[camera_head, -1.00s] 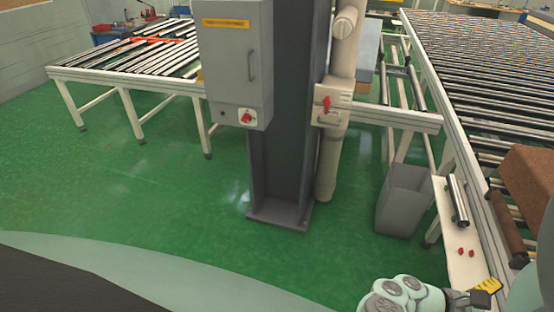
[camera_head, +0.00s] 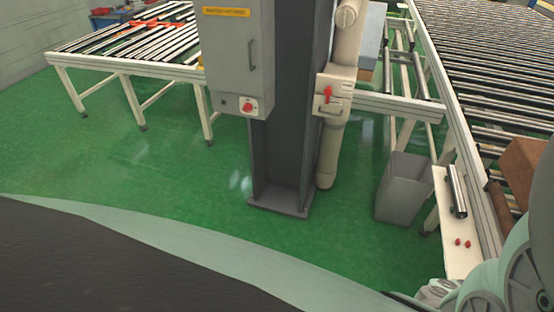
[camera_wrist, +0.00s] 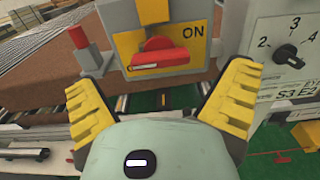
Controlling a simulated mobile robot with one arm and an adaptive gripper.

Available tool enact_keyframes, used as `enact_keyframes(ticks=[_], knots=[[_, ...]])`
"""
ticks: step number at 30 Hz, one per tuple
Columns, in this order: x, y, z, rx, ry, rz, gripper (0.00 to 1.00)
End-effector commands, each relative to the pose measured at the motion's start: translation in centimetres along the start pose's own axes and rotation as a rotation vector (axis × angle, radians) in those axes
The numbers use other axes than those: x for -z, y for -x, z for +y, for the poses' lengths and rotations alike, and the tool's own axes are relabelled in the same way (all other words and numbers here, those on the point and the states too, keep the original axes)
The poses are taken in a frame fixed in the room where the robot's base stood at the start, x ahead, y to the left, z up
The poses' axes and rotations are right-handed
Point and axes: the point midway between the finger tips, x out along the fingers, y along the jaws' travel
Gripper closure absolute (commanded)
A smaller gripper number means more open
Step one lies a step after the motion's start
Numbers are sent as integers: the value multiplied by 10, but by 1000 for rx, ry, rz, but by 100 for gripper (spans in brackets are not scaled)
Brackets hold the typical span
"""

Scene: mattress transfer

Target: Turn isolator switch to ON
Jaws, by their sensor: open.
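In the wrist view, the isolator switch (camera_wrist: 160,55) is a red rotary handle on a yellow plate, with "ON" printed at its upper right. The handle lies nearly level across the plate. My gripper (camera_wrist: 160,78) is open, with one yellow ribbed finger to the left of the switch and one to the right. The switch shows between the fingers, and I see nothing held. Whether a finger touches the switch housing cannot be told. The gripper is not visible in the head view, where only my arm shows at the lower right.
A dial numbered 2, 3, 4 (camera_wrist: 288,55) is close on the right, and a red-topped post (camera_wrist: 84,45) is on the left. In the head view, a grey cabinet (camera_head: 235,55), a red-levered box (camera_head: 330,98) and a bin (camera_head: 402,190) stand ahead. Green floor is clear left.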

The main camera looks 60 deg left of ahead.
Motion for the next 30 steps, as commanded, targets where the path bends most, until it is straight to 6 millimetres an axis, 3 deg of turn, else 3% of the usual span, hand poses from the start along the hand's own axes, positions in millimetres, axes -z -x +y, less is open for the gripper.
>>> enact_keyframes(ticks=[10, 24, 30], knots=[[-1, -33, -1, 4, 0, -3, 0], [0, -39, -1, 3, -2, 1, 0], [0, -39, -1, 3, -2, 1, 21]])
